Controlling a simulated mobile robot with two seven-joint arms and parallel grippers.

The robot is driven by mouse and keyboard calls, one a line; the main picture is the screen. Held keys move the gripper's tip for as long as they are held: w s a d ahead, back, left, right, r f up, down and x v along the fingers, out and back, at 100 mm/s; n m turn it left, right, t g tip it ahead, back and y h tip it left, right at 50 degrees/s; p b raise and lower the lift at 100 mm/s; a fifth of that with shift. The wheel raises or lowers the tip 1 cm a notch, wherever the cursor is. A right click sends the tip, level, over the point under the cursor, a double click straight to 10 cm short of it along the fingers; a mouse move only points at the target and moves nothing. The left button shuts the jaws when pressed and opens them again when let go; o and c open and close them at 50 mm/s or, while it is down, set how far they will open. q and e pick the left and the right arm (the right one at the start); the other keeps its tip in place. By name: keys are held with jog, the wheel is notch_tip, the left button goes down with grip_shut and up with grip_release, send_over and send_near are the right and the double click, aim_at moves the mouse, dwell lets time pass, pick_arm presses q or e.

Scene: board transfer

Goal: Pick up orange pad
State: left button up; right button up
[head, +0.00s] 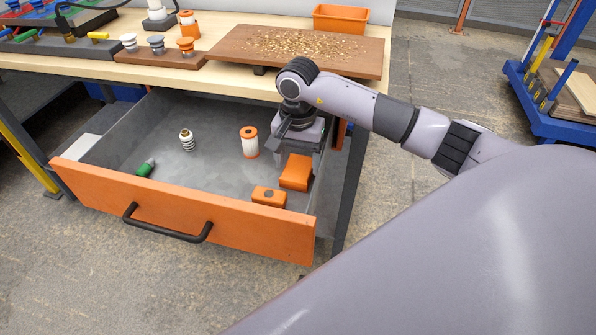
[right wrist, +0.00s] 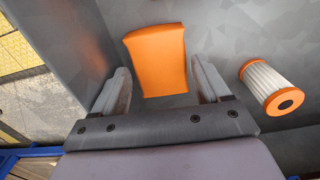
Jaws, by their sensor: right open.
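The orange pad (head: 296,171) lies in the open drawer, near its right side, under my right gripper in the head view. It also shows in the right wrist view (right wrist: 157,60), between and beyond the two fingers. My right gripper (right wrist: 163,88) is open, with a finger on each side of the pad's near end in that view and no clear contact. In the head view the right gripper (head: 295,150) points down into the drawer, and the arm hides part of its fingers. My left gripper is not in view.
The drawer front (head: 190,205) is orange with a black handle. A brown board (head: 225,46) with small bits overhangs the drawer's back.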

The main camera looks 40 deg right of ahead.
aim_at(298, 168)
notch_tip(298, 168, down, 2)
jog(key=shift+f, duration=0.15)
jog(key=c, duration=0.6)
notch_tip(298, 168, up, 20)
jog(key=shift+f+p, duration=0.15)
jog(key=shift+p, duration=0.7)
jog(key=shift+c, duration=1.3)
jog(key=shift+r, duration=0.25)
